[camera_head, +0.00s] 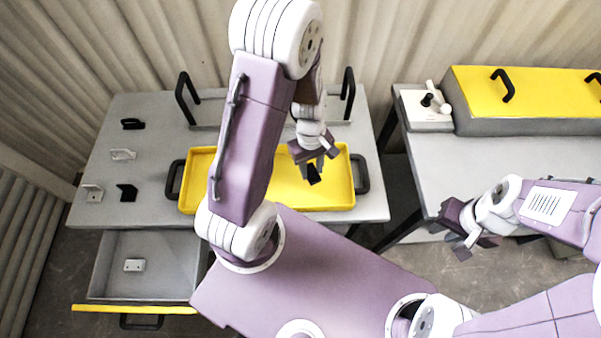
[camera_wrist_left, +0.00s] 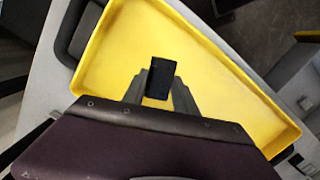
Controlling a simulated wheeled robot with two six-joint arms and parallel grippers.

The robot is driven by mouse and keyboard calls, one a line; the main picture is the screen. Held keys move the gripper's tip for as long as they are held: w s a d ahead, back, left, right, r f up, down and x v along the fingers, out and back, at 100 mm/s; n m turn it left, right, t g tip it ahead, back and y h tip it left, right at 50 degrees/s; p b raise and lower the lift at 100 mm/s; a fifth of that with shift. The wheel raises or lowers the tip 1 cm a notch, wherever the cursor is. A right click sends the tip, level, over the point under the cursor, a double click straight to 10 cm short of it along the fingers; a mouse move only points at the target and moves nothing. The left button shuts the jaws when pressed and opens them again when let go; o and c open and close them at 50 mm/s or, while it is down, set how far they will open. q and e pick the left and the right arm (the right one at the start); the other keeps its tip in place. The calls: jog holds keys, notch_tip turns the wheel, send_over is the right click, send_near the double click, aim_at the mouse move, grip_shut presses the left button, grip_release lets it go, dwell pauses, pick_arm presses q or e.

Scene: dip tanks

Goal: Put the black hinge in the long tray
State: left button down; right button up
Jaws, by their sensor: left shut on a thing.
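My left gripper (camera_head: 315,164) is shut on a black hinge (camera_head: 314,175) and holds it over the right part of a long yellow tray (camera_head: 340,196). In the left wrist view the hinge (camera_wrist_left: 160,78) shows as a dark block between the fingertips, with the yellow tray (camera_wrist_left: 225,75) below it. The tray has black handles at both ends, and its visible floor is bare. My left arm hides part of the tray in the head view. My right gripper (camera_head: 472,242) is open and empty, beside the right bench.
Black brackets (camera_head: 128,192) (camera_head: 133,124) and pale brackets (camera_head: 123,154) (camera_head: 92,193) lie on the left of the grey table (camera_head: 105,135). An open drawer (camera_head: 150,262) holds a white piece (camera_head: 134,265). A yellow-lidded tank (camera_head: 520,95) and white switch box (camera_head: 427,110) stand at right.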

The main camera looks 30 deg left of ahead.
pick_arm(q)
jog(key=shift+w+a+f, duration=0.2)
jog(key=shift+a+f, duration=0.15)
jog(key=shift+a, duration=0.25)
jog(key=shift+w+a+f, duration=0.15)
jog(key=shift+a+f, duration=0.2)
jog(key=shift+a, duration=0.2)
notch_tip(320, 180, down, 4)
jog(key=shift+s+d+r+b, duration=0.1)
jog(key=shift+s+r+b, duration=0.05)
jog(key=shift+b, duration=0.3)
jog(key=shift+f, duration=0.2)
jog(key=shift+f, duration=0.15)
jog(key=c, duration=1)
grip_release()
jog(key=shift+o, duration=0.2)
